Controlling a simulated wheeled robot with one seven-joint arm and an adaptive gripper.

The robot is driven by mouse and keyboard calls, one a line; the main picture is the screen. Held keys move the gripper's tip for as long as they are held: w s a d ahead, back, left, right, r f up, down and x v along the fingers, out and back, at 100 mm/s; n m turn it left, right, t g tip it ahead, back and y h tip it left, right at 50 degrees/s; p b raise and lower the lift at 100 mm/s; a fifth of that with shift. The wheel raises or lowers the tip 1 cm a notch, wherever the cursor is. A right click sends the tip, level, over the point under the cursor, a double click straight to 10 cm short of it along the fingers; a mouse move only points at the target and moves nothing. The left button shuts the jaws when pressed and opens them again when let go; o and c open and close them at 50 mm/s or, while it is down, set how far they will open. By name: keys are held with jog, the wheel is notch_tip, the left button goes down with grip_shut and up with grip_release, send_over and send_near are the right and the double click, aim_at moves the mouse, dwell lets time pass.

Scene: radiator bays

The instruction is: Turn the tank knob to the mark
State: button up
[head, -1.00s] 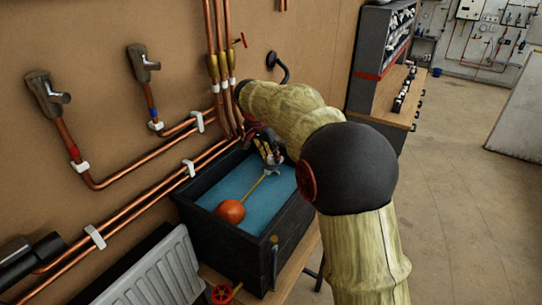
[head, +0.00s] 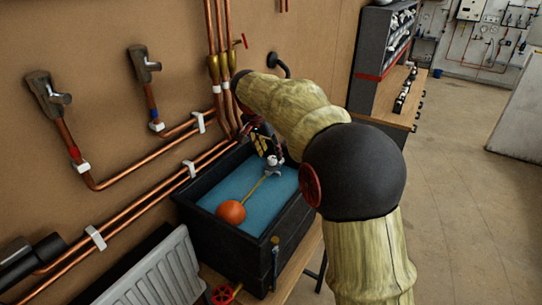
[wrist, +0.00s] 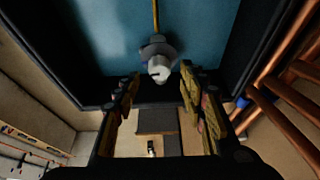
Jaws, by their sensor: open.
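The tank (head: 232,240) is a black box with blue water against the wall. Its pale knob (head: 272,160) sits on a grey fitting inside, near the far wall, at the end of the float rod; the knob also shows in the wrist view (wrist: 159,68) with a small dark line on its face. My gripper (wrist: 159,86) is open, its two yellowish fingers spread left and right of the knob's line, with nothing between them. In the head view my gripper (head: 260,140) is just above and behind the knob, apart from it. I cannot make out the mark.
An orange float (head: 231,212) lies in the water on the rod. Copper pipes (head: 217,85) run down the wall close behind the tank. A white radiator (head: 155,275) and a red valve wheel (head: 222,295) are at front left. The floor at right is free.

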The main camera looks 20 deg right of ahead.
jog(key=v, duration=0.9)
jog(key=s+a+n+t+y, duration=0.1)
jog(key=s+a+n, duration=0.15)
jog(key=s, duration=0.65)
jog(key=s+a+n+y, duration=0.1)
jog(key=s+a+n, duration=0.15)
jog(key=s, duration=0.55)
jog(key=s+a+f+n+t+y, duration=0.1)
jog(key=s+a+f+n, duration=0.15)
jog(key=s, duration=0.35)
jog(key=s+a+f+n, duration=0.1)
jog(key=s+f+n, duration=0.1)
jog(key=s+f, duration=0.35)
jog(key=s+a+f+n+t+y, duration=0.1)
jog(key=s+f+n, duration=0.1)
jog(key=s, duration=0.5)
notch_tip(320, 180, down, 20)
jog(key=b, duration=1.9)
jog(key=shift+s+b, duration=0.35)
jog(key=shift+s, duration=0.05)
